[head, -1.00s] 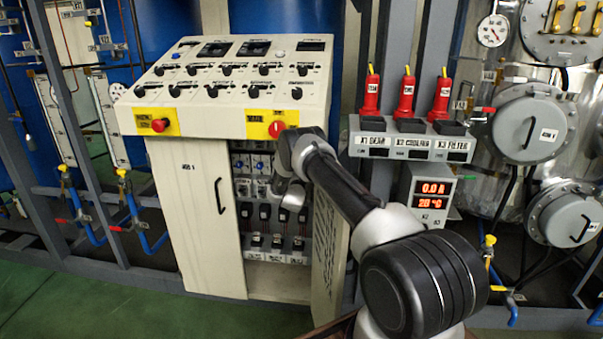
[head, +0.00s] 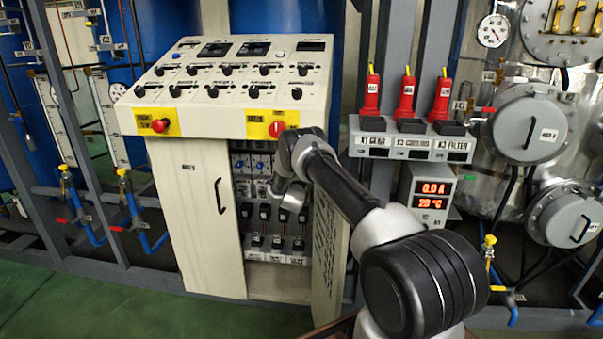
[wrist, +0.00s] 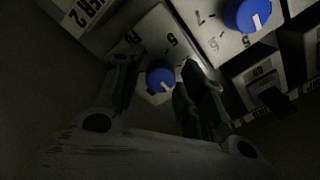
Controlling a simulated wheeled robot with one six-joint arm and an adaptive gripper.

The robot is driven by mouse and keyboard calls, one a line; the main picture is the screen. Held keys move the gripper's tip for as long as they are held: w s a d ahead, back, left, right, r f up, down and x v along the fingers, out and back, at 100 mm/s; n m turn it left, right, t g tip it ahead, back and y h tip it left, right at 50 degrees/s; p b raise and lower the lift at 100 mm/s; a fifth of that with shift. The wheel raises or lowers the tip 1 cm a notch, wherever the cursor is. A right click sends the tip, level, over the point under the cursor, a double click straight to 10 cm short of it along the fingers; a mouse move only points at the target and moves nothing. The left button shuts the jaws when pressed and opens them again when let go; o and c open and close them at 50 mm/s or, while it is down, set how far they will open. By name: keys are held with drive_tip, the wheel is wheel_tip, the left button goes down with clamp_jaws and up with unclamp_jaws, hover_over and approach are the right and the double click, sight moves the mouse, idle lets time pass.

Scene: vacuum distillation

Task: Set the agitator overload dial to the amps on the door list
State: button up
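A small blue dial (wrist: 160,78) with a pale pointer mark sits on a light module in the wrist view, with digits beside it, a 6 and a 5 among them. My gripper (wrist: 161,76) is open, with its fingers on either side of this dial and a gap visible around it. In the head view, my wrist (head: 290,193) reaches into the open cabinet, and my fingertips cannot be made out. Blue dials (head: 240,163) show on the cabinet's upper row. The open door (head: 327,255) carries lines of writing too small to read.
A second, larger blue dial (wrist: 247,14) is at the upper right of the wrist view. A dark switch (wrist: 272,98) lies below it. The closed left door (head: 195,220) and the overhanging sloped console (head: 225,105) bound the cabinet opening. Dark breakers (head: 264,212) stand lower inside.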

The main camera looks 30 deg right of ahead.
idle(0.3)
drive_tip(key=v, duration=1.2)
drive_tip(key=shift+a, duration=0.1)
